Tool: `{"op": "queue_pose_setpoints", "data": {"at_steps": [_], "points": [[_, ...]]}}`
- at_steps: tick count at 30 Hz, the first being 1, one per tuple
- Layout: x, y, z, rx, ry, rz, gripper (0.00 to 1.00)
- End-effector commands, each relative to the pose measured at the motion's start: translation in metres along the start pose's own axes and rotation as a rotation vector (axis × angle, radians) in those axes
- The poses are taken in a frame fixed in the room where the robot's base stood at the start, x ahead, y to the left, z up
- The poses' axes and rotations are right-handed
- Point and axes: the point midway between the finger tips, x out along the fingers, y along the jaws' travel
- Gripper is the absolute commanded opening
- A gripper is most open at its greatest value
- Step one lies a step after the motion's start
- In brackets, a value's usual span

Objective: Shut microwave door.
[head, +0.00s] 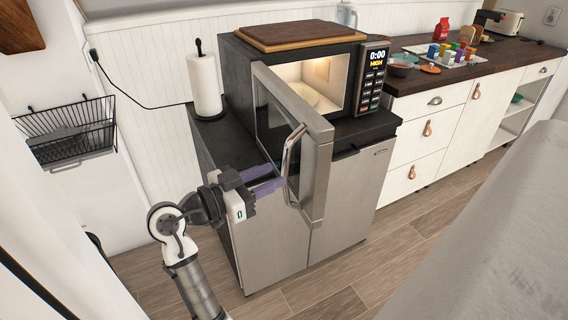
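The microwave (245,62) stands on a dark-topped grey cabinet, with its control panel (372,78) on the right. The curved metal door handle (289,165) is on the door's outer edge. My gripper (272,180) is left of the door, with its two purple fingers spread apart and pointing at the door near the handle. The fingers look empty. I cannot tell whether a fingertip touches the door or handle.
A wooden board (300,36) lies on the microwave. A paper towel roll (205,82) stands behind at the left. White drawers with a dark wooden counter (450,70) run to the right. A grey surface (490,220) fills the lower right. Wooden floor (355,275) is clear in front.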

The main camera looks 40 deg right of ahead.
Motion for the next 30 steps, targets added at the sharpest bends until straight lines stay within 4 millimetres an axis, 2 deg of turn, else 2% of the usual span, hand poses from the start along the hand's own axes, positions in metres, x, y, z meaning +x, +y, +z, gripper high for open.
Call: {"op": "queue_pose_setpoints", "data": {"at_steps": [3, 9, 20, 28, 30], "points": [[0.022, 0.001, -0.002, -0.003, -0.001, 0.004, 0.36], [0.043, 0.000, 0.000, -0.003, -0.001, 0.001, 0.36], [0.047, -0.001, 0.001, -0.002, 0.000, -0.001, 0.36], [0.046, -0.001, 0.001, -0.001, 0.000, -0.002, 0.00], [0.046, -0.001, 0.000, -0.001, 0.000, -0.001, 0.00]]}}
